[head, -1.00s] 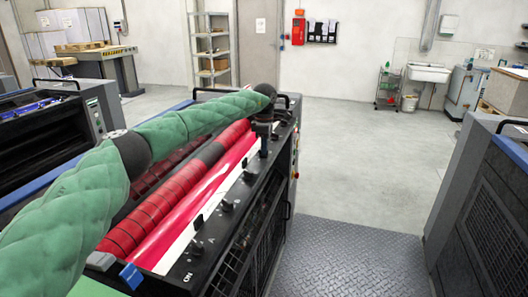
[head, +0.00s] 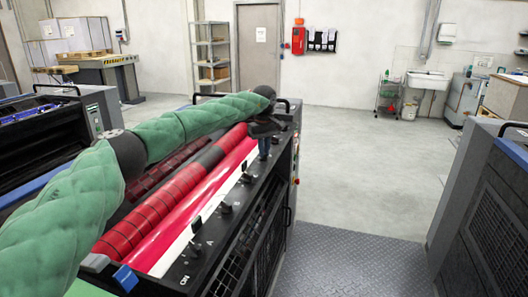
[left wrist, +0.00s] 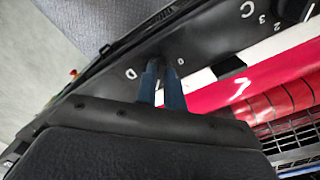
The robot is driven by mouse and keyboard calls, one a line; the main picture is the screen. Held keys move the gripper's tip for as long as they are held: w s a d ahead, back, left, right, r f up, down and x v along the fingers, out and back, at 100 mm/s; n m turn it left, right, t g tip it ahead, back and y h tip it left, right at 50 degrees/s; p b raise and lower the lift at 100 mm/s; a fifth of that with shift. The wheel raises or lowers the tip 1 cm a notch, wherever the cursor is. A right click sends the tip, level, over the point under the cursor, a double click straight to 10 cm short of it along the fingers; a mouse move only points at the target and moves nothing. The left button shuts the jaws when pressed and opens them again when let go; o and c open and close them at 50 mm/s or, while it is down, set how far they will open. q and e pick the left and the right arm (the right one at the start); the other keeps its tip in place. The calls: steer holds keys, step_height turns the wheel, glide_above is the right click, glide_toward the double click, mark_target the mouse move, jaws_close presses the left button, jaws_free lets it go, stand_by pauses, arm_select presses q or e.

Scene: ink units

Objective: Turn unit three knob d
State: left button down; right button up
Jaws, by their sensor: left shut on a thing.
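The unit with red ink rollers (head: 165,205) stands in the middle of the head view. A row of black knobs runs along its front panel, including a near knob by the letter A (head: 194,248), one further along (head: 226,208) and another (head: 247,178). My left gripper (head: 264,152) is at the far end of this row, pointing down. In the left wrist view its two blue fingers (left wrist: 160,88) are shut on knob d (left wrist: 159,66), beside the printed letter D (left wrist: 130,73). The knob is mostly hidden between the fingers. My right gripper is out of view.
Another unit (head: 485,205) stands at the right edge and one (head: 60,135) at the left. The grey floor behind is clear.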

arm_select(q)
steer(key=shift+f+m, duration=0.1)
steer(key=shift+m, duration=0.9)
steer(key=m, duration=0.2)
steer(key=shift+m, duration=0.4)
steer(key=shift+s+f+m, duration=0.1)
steer(key=shift+m, duration=0.5)
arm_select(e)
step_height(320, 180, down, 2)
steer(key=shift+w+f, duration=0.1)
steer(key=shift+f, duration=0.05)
arm_select(q)
steer(key=c, duration=1.5)
jaws_free()
steer(key=shift+a, duration=0.1)
